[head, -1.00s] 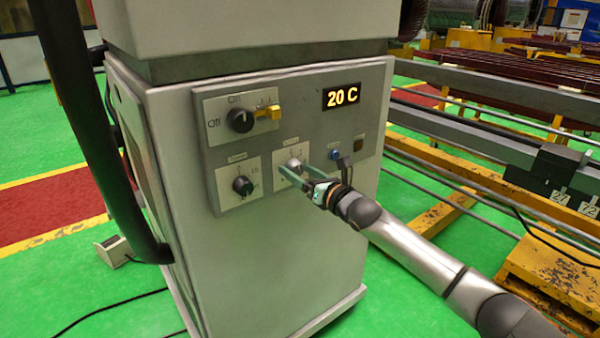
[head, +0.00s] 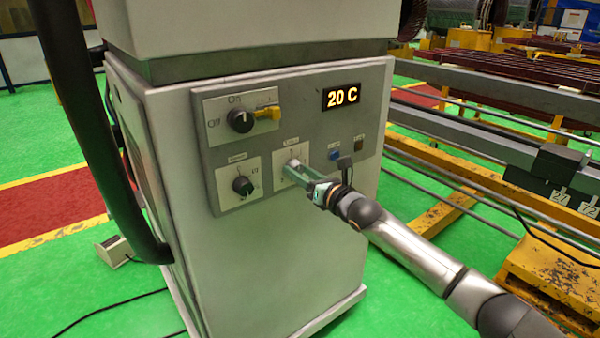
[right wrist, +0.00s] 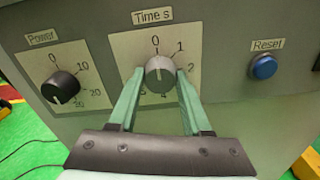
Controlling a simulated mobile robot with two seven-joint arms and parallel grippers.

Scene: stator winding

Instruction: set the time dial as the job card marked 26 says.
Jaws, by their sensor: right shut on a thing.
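The time dial (right wrist: 160,75) is a grey round knob on a white plate marked "Time s", with a scale from 0 through 1 and 2 to 4. Its mark appears to point up near 0. In the head view the time dial (head: 293,164) sits low in the middle of the grey panel. My right gripper (right wrist: 159,78) has its green fingers on both sides of the knob and is shut on it. It also shows in the head view (head: 291,170). My left gripper is not in view. I see no job card marked 26.
The power dial (right wrist: 61,87) is left of the time dial, and the blue reset button (right wrist: 264,67) is right of it. Cards marked 27 (head: 559,197) and 72 (head: 588,207) hang at right.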

